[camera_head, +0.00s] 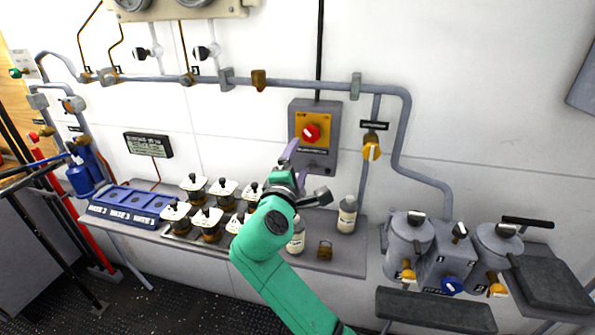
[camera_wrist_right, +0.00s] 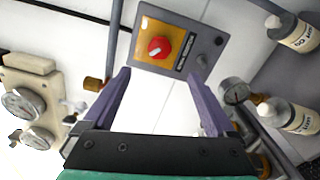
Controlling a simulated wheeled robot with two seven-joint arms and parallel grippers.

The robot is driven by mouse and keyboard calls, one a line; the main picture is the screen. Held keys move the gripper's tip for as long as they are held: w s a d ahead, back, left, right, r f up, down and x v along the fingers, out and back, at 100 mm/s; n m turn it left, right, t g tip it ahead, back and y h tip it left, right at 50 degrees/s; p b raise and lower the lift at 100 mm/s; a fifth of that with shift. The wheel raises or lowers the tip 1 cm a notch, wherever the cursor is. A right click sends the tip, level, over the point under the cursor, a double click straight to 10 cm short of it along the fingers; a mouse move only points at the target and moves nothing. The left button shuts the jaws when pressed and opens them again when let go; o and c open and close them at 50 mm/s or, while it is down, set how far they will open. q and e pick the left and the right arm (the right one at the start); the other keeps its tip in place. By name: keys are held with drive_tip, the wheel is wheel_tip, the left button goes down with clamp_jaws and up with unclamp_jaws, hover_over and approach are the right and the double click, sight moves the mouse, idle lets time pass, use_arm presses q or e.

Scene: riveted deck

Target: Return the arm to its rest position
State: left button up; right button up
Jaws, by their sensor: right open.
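My right arm (camera_head: 270,245) is green and comes in from the bottom of the head view, reaching up over the shelf. My right gripper (camera_head: 292,166) has purple fingers and is at the lower left of a grey switch box (camera_head: 328,112) with a red knob (camera_head: 311,133) on an orange plate. In the right wrist view the gripper (camera_wrist_right: 158,90) is open, with nothing between its fingers. The red knob (camera_wrist_right: 158,48) shows beyond the fingertips, apart from them. My left gripper is not in view.
The shelf (camera_head: 340,258) below holds white-capped jars (camera_head: 194,186), a bottle (camera_head: 347,215), a brass padlock (camera_head: 324,250) and a blue tray (camera_head: 132,203). Grey canisters (camera_head: 409,236) stand at the right. Pipes (camera_head: 300,86) run along the wall.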

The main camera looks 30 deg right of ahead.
drive_tip(key=shift+s+a, duration=0.1)
drive_tip(key=shift+s, duration=0.1)
idle(0.3)
drive_tip(key=s+f+m+g+y, duration=0.2)
drive_tip(key=s+f+y, duration=0.15)
drive_tip(key=f, duration=0.65)
drive_tip(key=s+f+m+g+y, duration=0.3)
drive_tip(key=s+f, duration=0.1)
drive_tip(key=f, duration=0.6)
drive_tip(key=s+a+f+m+g+y, duration=0.2)
drive_tip(key=s+a+f+y, duration=0.1)
drive_tip(key=s+f, duration=0.35)
drive_tip(key=s+a+f+m+g+y, duration=0.2)
drive_tip(key=s+f+m+g+y, duration=0.1)
drive_tip(key=s+f, duration=0.4)
wheel_tip(320, 180, down, 19)
drive_tip(key=s, duration=0.2)
drive_tip(key=s+d+f+g, duration=0.2)
drive_tip(key=s+f, duration=1.5)
drive_tip(key=s, duration=0.1)
drive_tip(key=shift+d+n+b, duration=0.3)
drive_tip(key=shift+d+n, duration=0.1)
